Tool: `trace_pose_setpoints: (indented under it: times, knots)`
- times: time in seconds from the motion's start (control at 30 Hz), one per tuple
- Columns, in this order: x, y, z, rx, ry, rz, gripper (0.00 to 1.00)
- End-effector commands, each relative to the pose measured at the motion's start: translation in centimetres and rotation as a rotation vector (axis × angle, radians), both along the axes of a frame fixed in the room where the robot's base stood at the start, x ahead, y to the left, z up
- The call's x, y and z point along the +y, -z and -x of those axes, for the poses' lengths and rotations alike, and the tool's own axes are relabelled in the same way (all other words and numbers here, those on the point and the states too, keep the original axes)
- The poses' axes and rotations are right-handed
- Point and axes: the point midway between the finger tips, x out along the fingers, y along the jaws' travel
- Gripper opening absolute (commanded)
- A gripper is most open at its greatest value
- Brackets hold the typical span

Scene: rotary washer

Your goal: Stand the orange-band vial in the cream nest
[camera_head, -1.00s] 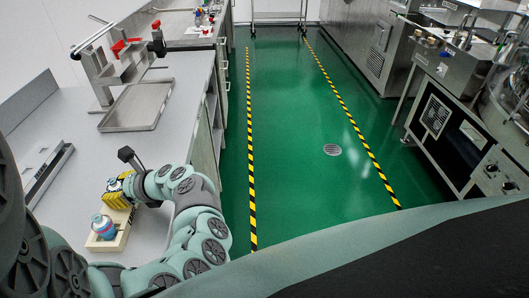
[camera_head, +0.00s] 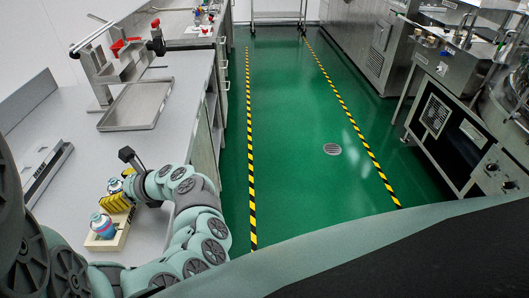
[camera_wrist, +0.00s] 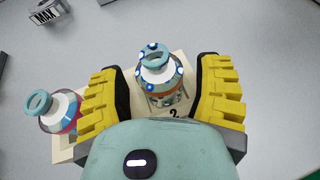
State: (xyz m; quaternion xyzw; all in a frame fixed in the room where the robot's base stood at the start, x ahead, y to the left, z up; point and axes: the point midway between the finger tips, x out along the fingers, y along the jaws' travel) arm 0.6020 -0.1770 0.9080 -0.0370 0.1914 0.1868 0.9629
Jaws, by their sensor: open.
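A vial (camera_wrist: 160,75) with a teal neck, white shoulder and orange-tinged, dotted body stands between my gripper's pads in the wrist view. It appears upright on the cream nest (camera_wrist: 180,57), in the place by the number 2; how fully it is seated is hidden. In the head view its top (camera_head: 115,185) shows just beyond the yellow pads. My gripper (camera_wrist: 162,95) is open, with one pad on each side of the vial and gaps visible. A second vial (camera_wrist: 62,112) with a pink and blue band stands at the left; it also shows in the head view (camera_head: 102,226).
A grey object marked MAX (camera_wrist: 46,12) lies on the bench at the wrist view's top left. A metal tray (camera_head: 135,106) and a long grey fixture (camera_head: 45,172) are on the bench. Bare bench top lies between them.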

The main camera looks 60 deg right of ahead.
Motion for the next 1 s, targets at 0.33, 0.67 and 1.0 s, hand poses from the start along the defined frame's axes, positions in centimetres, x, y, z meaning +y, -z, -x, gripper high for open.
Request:
trace_pose_setpoints:
  times: [0.33, 0.67, 1.0]
  knots:
    - [-1.4, -1.2, 3.0, 0.001, 0.006, 0.004, 0.65]
    - [-3.5, -3.7, 8.5, 0.003, 0.005, 0.002, 0.65]
    - [-4.2, -4.9, 10.4, -0.001, 0.003, 0.000, 0.65]
